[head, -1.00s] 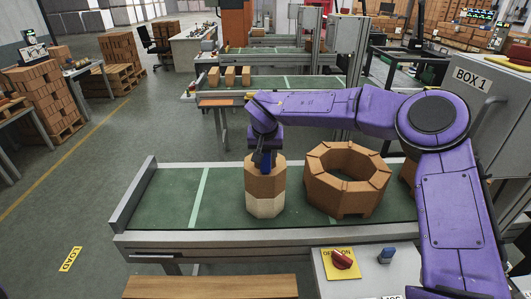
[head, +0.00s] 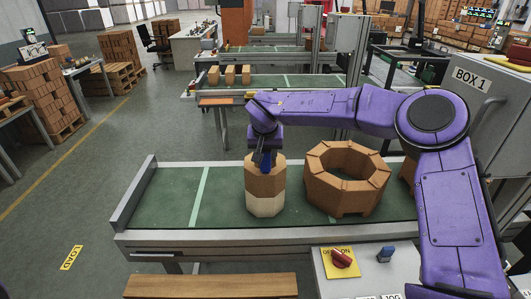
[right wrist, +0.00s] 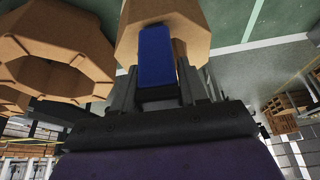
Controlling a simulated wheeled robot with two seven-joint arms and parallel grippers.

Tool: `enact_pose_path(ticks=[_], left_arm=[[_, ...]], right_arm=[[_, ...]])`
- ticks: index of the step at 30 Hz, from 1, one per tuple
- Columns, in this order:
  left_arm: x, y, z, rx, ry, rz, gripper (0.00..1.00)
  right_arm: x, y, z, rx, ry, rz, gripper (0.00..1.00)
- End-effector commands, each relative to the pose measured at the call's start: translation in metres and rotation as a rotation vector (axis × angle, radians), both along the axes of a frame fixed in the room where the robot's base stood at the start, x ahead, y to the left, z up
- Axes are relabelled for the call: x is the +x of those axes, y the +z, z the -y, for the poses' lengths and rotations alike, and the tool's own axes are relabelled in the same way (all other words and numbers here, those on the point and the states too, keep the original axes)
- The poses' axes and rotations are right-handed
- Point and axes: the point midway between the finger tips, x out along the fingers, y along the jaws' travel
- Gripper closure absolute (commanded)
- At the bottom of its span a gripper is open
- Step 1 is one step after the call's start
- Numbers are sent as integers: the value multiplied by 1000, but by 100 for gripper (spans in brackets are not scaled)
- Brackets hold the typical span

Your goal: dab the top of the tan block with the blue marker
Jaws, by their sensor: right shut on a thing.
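A tan eight-sided block (head: 264,185) stands upright on the green conveyor belt, with a paler cream section (head: 265,205) at its bottom. My right gripper (head: 265,158) is over its top, pointing down and shut on the blue marker (right wrist: 156,58). In the right wrist view the marker sits between the fingers, in front of the tan block (right wrist: 185,25). The marker's tip is hidden, so I cannot tell whether it touches the block's top. My left gripper is not in view.
A ring of tan bricks (head: 346,208) stands on the belt (head: 170,200) just right of the block. A control panel with a red knob (head: 341,257) is at the front. The belt's left part is clear. A grey cabinet (head: 490,110) stands at the right.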

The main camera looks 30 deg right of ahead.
Motion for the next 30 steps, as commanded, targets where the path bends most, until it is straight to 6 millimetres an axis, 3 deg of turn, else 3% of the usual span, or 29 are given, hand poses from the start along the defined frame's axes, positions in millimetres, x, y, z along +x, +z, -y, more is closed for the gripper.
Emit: enact_pose_path(ticks=[5,15,23,30], left_arm=[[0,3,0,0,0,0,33],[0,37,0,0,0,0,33],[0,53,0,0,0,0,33],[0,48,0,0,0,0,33]], right_arm=[[-1,0,0,0,0,-7,77],[-1,27,0,1,0,-4,77],[0,51,0,1,-1,-1,77],[0,68,0,1,-1,-1,77]])
